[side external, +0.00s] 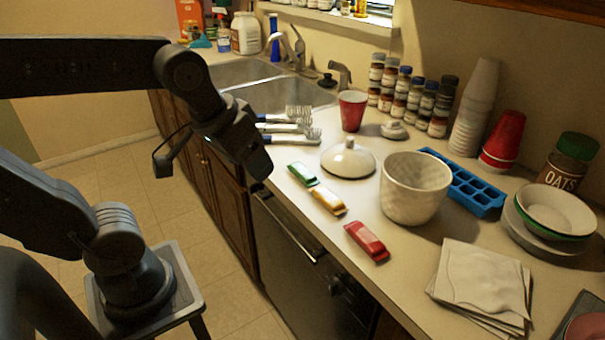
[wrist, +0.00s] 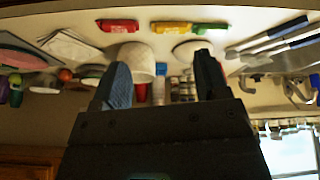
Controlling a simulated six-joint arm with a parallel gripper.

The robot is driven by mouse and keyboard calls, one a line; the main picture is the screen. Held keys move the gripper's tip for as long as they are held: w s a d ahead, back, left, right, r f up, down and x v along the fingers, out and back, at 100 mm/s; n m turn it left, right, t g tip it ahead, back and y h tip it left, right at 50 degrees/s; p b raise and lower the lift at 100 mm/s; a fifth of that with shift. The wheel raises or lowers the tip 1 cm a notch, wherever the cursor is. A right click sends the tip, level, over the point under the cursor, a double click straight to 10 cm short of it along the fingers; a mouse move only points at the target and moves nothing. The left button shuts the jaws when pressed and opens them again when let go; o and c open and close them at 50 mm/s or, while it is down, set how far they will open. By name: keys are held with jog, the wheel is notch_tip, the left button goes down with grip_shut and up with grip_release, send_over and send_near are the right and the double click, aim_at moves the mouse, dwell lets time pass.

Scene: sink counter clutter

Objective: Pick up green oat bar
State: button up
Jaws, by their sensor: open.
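The green oat bar (side external: 303,174) lies flat near the front edge of the counter, beside a yellow bar (side external: 328,200) and a red bar (side external: 367,241) in a loose row. In the wrist view the green bar (wrist: 210,28) is at the top, right of the yellow bar (wrist: 172,27) and red bar (wrist: 118,26). My gripper (side external: 257,168) is left of the green bar in the side view, off the counter's front edge, not touching it. In the wrist view my gripper (wrist: 162,80) has its two fingers wide apart with nothing between them.
A white lid (side external: 348,160) and a white textured pot (side external: 415,187) stand behind the bars.

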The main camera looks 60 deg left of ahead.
jog(key=w+a+n+g, duration=0.3)
jog(key=w+a+n, duration=0.4)
jog(key=w, duration=0.5)
jog(key=n+g, duration=0.2)
jog(key=n, duration=0.7)
send_over(303, 170)
notch_tip(303, 170, down, 6)
jog(key=f, duration=0.7)
jog(key=shift+s+d+f, duration=0.2)
jog(key=shift+s+f, duration=0.1)
jog(key=shift+f, duration=0.05)
jog(key=shift+w+a+f, duration=0.1)
jog(key=shift+a+f, duration=0.05)
jog(key=shift+f, duration=1.2)
jog(key=shift+w+a+f, duration=0.1)
jog(key=shift+f, duration=1.25)
jog(key=c, duration=1)
jog(key=shift+r, duration=0.1)
